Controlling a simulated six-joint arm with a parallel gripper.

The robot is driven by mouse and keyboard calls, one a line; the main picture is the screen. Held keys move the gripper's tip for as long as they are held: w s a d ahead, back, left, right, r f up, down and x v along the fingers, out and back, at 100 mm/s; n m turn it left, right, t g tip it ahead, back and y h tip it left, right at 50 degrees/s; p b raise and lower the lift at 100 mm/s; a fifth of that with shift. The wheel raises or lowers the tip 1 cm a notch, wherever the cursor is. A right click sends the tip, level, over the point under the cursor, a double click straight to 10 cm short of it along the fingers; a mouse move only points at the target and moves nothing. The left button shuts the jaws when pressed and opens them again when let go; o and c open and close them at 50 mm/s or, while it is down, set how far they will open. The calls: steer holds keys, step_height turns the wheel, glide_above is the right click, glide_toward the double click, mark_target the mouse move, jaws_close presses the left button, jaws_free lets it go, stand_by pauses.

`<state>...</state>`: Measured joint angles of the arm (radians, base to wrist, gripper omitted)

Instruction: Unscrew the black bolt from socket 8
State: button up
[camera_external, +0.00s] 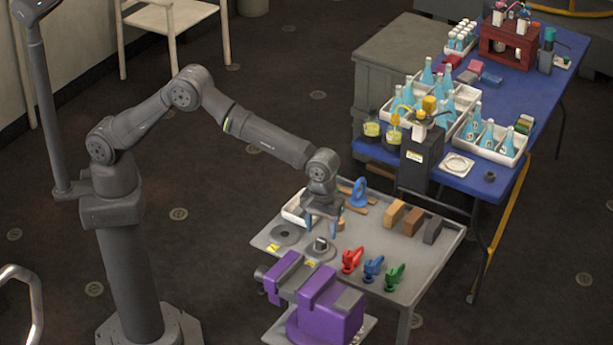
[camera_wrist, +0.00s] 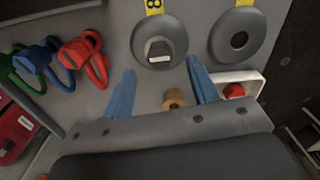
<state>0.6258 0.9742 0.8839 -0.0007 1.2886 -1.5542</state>
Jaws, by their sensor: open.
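A black bolt with a pale grey facet (camera_wrist: 159,49) stands in a round grey socket disc (camera_wrist: 143,33) in the wrist view. A yellow tag (camera_wrist: 153,6) above this disc seems to read 8. In the external view the bolt (camera_external: 320,243) stands upright in its disc (camera_external: 329,254) near the table's front left. My gripper (camera_external: 321,231) hangs above and just behind the bolt, pointing down. Its two blue fingers are apart and empty in the wrist view (camera_wrist: 160,66). The bolt head lies beyond the fingertips and is not between them. The bolt's lower part is hidden in the socket.
A second disc (camera_wrist: 221,43) with an empty hole lies beside the socket. A white tray (camera_wrist: 257,79) holds a red piece (camera_wrist: 234,91). A brown cylinder (camera_wrist: 173,98) sits nearby. Red (camera_external: 351,260), blue (camera_external: 373,267) and green (camera_external: 394,276) clamp-like pieces and a purple vise (camera_external: 330,317) stand close.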

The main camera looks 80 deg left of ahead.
mark_target(321, 246)
steer(key=m, duration=0.9)
steer(key=shift+m, duration=0.3)
steer(key=m, duration=0.9)
steer(key=shift+m, duration=0.4)
steer(key=m, duration=1.1)
steer(key=shift+m, duration=0.4)
steer(key=shift+f, duration=1)
steer(key=shift+f, duration=0.15)
